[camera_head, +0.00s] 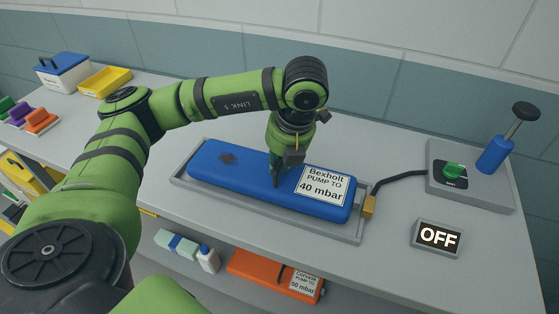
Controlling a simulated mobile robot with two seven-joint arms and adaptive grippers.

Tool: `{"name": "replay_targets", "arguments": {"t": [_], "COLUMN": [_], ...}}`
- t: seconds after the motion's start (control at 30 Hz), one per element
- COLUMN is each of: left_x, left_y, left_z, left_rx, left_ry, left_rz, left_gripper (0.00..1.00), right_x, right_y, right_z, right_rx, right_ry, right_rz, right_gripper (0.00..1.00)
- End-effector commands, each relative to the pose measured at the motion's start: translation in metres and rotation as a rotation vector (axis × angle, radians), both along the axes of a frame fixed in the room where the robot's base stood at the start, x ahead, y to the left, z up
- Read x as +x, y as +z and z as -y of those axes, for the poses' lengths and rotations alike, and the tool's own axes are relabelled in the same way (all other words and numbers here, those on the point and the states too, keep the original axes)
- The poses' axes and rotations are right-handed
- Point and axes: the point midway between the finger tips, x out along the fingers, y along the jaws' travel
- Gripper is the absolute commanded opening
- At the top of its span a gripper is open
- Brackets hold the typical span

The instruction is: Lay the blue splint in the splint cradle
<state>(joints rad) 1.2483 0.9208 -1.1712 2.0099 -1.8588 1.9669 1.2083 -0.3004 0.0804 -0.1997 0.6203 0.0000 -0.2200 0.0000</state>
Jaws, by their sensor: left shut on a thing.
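The blue splint (232,172) is a long padded bar with a white label reading "Bexholt PUMP TO 40 mbar". It lies in the grey splint cradle (357,236), a shallow tray on the bench top, and the tray's rim shows around it. My left gripper (276,180) points down at the splint's middle and is shut on it, its fingertips partly hidden. My right gripper is not in view.
A black hose runs from a brass fitting (369,206) at the cradle's right end to a grey pump unit (470,175) with a green knob and blue hand pump (495,155). A display reading "OFF" (438,237) stands in front. An orange splint (258,267) lies on the shelf below.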

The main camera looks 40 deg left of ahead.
Motion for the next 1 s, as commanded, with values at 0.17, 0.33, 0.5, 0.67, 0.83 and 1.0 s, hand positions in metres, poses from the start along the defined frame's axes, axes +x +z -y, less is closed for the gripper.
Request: {"name": "replay_targets", "arguments": {"t": [0.17, 0.33, 0.5, 0.67, 0.83, 1.0], "left_x": [0.0005, 0.0005, 0.0005, 0.0004, 0.0004, 0.0005], "left_y": [-0.002, -0.0018, -0.0019, -0.0035, -0.0069, -0.0063], "left_z": [-0.0001, 0.0, -0.0001, 0.0, 0.0, 0.0001], "left_rx": [0.002, 0.002, 0.002, 0.002, 0.002, 0.002], "left_ry": [0.001, 0.001, 0.001, 0.001, 0.0, 0.0], "left_rz": [0.002, 0.002, 0.002, 0.002, 0.001, 0.001], "left_gripper": [0.0, 0.0, 0.0, 0.0, 0.0, 0.45], "right_x": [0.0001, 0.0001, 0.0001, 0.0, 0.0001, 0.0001], "right_y": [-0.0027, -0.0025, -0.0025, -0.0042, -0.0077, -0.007], "right_z": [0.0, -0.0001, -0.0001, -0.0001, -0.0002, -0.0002], "right_rx": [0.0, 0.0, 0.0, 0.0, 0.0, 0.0], "right_ry": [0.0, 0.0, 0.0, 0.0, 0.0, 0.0], "right_rz": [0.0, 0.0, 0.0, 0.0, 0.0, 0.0], "right_gripper": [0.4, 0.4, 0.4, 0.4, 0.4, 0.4]}}
